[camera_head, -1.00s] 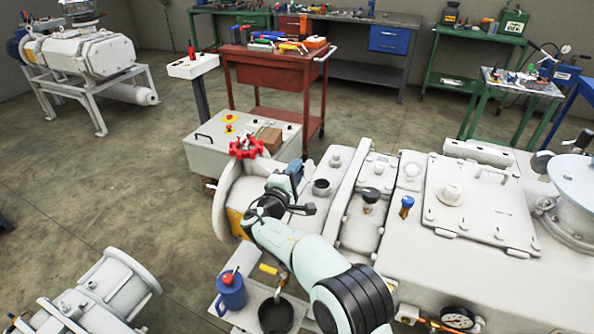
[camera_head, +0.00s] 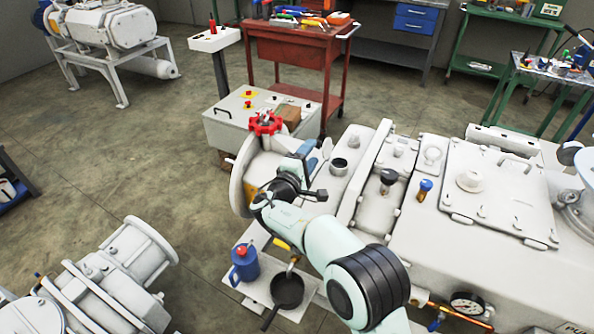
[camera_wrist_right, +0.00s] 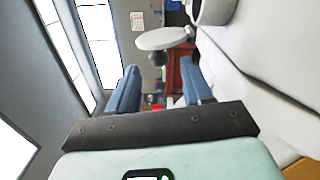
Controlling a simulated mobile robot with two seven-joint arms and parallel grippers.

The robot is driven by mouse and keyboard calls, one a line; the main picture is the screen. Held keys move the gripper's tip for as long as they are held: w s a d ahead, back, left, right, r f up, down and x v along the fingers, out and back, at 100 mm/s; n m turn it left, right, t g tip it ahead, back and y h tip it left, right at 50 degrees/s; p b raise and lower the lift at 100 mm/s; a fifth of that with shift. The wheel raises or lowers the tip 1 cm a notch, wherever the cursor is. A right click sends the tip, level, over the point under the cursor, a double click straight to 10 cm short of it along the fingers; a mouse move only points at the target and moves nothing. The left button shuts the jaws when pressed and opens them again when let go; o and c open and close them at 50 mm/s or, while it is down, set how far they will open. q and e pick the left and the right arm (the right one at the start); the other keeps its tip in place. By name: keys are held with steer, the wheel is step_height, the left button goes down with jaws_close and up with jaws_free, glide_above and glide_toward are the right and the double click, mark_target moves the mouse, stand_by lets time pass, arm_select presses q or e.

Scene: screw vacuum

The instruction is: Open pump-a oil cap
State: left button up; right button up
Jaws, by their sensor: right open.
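The large white pump (camera_head: 405,255) fills the lower right of the head view, with part of a "PUMP" label at its corner. Several fittings stand on its top: a black cap (camera_head: 389,177), a blue-topped fitting (camera_head: 425,185), a dark-rimmed round port (camera_head: 339,165) and a white knob (camera_head: 472,180). I cannot tell for certain which is the oil cap. My right gripper (camera_head: 309,156) is over the pump's left end, left of the port and black cap. In the right wrist view its blue fingers (camera_wrist_right: 160,88) are apart with nothing between them. My left gripper is out of view.
A red handwheel (camera_head: 265,123) stands at the pump's left end, close to my right gripper. A blue can (camera_head: 244,263) and black pan (camera_head: 287,291) sit below my right arm. Another white pump (camera_head: 100,290) is at lower left. Floor is open at left.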

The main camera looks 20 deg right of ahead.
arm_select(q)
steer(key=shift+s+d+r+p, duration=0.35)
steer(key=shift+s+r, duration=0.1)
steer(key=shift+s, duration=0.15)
arm_select(e)
steer(key=v, duration=1)
steer(key=shift+a, duration=0.2)
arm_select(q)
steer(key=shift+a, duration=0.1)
arm_select(e)
steer(key=shift+s, duration=0.1)
